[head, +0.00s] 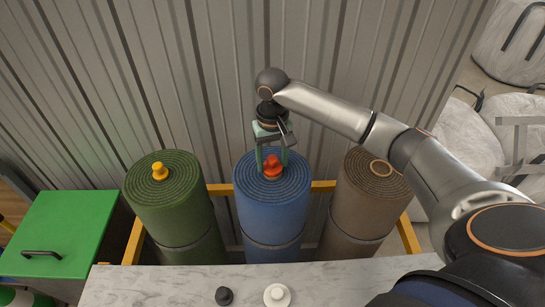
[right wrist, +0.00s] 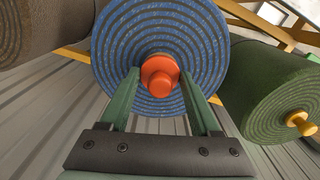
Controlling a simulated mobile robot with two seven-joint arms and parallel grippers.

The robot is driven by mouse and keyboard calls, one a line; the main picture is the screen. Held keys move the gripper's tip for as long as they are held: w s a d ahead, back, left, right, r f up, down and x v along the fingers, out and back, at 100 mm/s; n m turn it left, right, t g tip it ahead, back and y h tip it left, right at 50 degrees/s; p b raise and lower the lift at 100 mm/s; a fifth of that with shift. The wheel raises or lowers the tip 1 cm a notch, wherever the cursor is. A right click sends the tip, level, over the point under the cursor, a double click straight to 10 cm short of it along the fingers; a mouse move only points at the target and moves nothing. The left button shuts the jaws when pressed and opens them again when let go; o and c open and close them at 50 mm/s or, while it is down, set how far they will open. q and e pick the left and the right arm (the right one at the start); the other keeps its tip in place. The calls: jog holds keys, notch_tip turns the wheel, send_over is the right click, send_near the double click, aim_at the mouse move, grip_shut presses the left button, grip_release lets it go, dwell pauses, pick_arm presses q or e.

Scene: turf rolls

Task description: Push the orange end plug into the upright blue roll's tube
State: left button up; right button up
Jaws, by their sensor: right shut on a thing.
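The blue roll (head: 270,215) stands upright in the middle of three rolls, its spiral top facing up. The orange end plug (head: 273,167) is at the centre of that top; its flange covers the tube mouth, so I cannot tell how deep it sits. My right gripper (head: 272,160) reaches down over the blue roll and is shut on the plug. In the right wrist view, the orange plug (right wrist: 159,77) shows between the green fingers (right wrist: 160,90), in front of the blue spiral (right wrist: 110,35). My left gripper is not in view.
A green roll (head: 175,215) with a yellow plug (head: 160,171) stands left, a brown roll (head: 365,205) with an open tube (head: 381,168) right. A yellow rack (head: 220,189) surrounds them. A marble counter (head: 170,285) in front holds a black plug (head: 224,296) and a white plug (head: 277,295).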

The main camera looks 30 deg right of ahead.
aim_at(272, 158)
jog(key=shift+f, duration=0.65)
jog(key=o, duration=1.4)
jog(key=shift+r, duration=0.1)
notch_tip(272, 158, up, 12)
jog(key=shift+r, duration=0.2)
